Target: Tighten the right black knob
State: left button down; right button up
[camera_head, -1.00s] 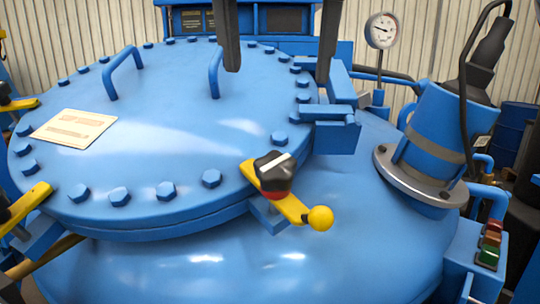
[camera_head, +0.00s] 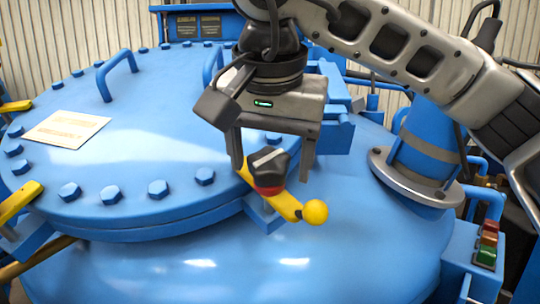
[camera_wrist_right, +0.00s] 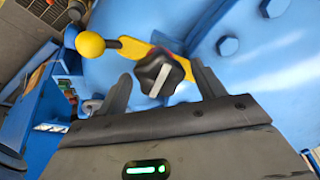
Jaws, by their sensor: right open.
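The right black knob (camera_head: 268,166) is lobed, with a white stripe on top and a red collar below. It sits on a yellow lever (camera_head: 288,206) with a yellow ball end, at the lid's front right edge. My right gripper (camera_head: 271,173) is open, with one finger on each side of the knob. In the right wrist view the knob (camera_wrist_right: 160,74) shows between the fingers, with gaps on both sides. The gripper body is above the knob and hides part of the lid behind. My left gripper is not in view.
The round blue lid (camera_head: 130,155) has bolts along its rim, handles and a paper label (camera_head: 67,128). More yellow levers (camera_head: 20,201) stand at the left edge. A blue flanged cylinder (camera_head: 425,145) stands to the right, partly behind my arm. A button box (camera_head: 486,245) is at the lower right.

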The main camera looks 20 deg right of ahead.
jog(key=c, duration=1)
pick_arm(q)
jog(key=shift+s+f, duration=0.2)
